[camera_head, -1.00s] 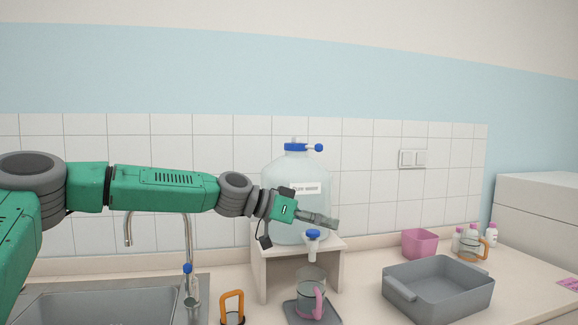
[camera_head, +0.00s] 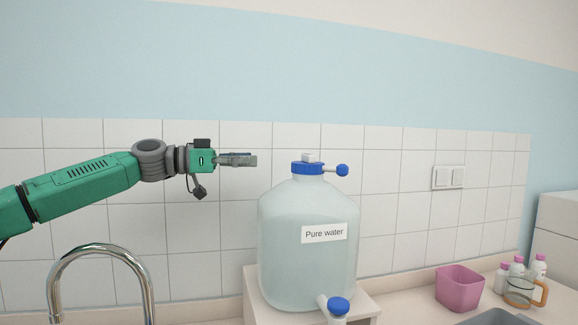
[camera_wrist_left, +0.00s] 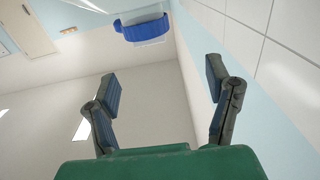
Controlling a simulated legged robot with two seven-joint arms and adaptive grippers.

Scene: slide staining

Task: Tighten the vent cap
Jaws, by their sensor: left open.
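A clear water bottle (camera_head: 307,265) labelled "Pure water" stands upright. Its neck carries a wide blue cap (camera_head: 307,168) with a small pale block (camera_head: 309,157) on top and a round blue knob (camera_head: 342,170) sticking out to the right. I cannot tell which of these parts is the vent cap. My left gripper (camera_head: 250,160) is level with the cap, to its left, apart from it and empty. In the left wrist view, its two fingers (camera_wrist_left: 160,85) are spread, and the blue cap (camera_wrist_left: 147,28) shows beyond them near the top edge. My right gripper is not in view.
The bottle rests on a pale stand (camera_head: 252,295), with a blue-handled tap (camera_head: 338,306) low at its front. A chrome faucet (camera_head: 100,248) arches at lower left. A pink bin (camera_head: 459,288), small bottles and an orange-handled mug stand at right. The tiled wall is close behind.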

